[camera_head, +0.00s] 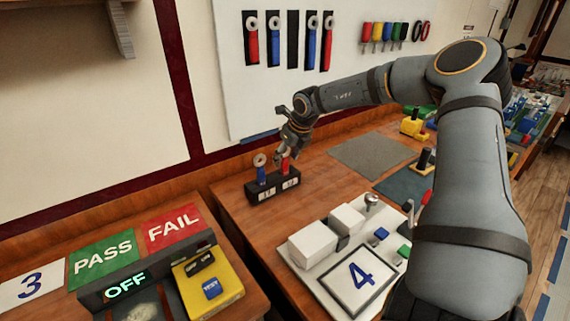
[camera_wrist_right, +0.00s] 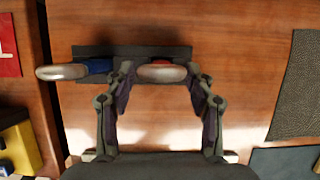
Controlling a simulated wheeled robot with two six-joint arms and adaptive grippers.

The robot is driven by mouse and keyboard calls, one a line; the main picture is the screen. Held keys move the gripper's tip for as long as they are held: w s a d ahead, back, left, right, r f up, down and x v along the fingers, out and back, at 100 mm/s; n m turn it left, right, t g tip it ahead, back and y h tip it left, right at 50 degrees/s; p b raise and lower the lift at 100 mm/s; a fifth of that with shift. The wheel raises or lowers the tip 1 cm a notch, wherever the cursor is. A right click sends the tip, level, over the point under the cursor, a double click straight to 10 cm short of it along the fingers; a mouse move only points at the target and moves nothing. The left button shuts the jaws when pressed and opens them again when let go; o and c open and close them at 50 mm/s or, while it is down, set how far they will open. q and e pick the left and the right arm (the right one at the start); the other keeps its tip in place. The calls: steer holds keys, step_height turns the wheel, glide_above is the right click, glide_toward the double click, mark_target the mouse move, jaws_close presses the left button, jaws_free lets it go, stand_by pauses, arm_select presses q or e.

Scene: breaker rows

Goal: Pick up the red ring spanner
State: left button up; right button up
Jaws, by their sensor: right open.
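The red ring spanner (camera_head: 285,166) stands upright in a small black holder (camera_head: 262,195) on the wooden bench, beside a blue ring spanner (camera_head: 261,171). My right gripper (camera_head: 287,153) is at the top of the red spanner and partly hides it. In the right wrist view, the red spanner's metal ring (camera_wrist_right: 162,73) lies between the open fingers of my right gripper (camera_wrist_right: 160,82), with a gap on each side. The blue spanner's ring (camera_wrist_right: 62,72) is outside the left finger. My left gripper is not in view.
More red and blue ring spanners hang on the white wall board (camera_head: 350,70), with several coloured screwdrivers to their right. A white tray (camera_head: 300,272) with boxes and a "4" card is in front. A grey mat (camera_head: 372,152) lies to the right.

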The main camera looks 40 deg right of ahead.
mark_target(286, 157)
steer(key=x, duration=0.3)
steer(key=shift+w+d+f, duration=0.1)
steer(key=shift+c, duration=1)
jaws_close()
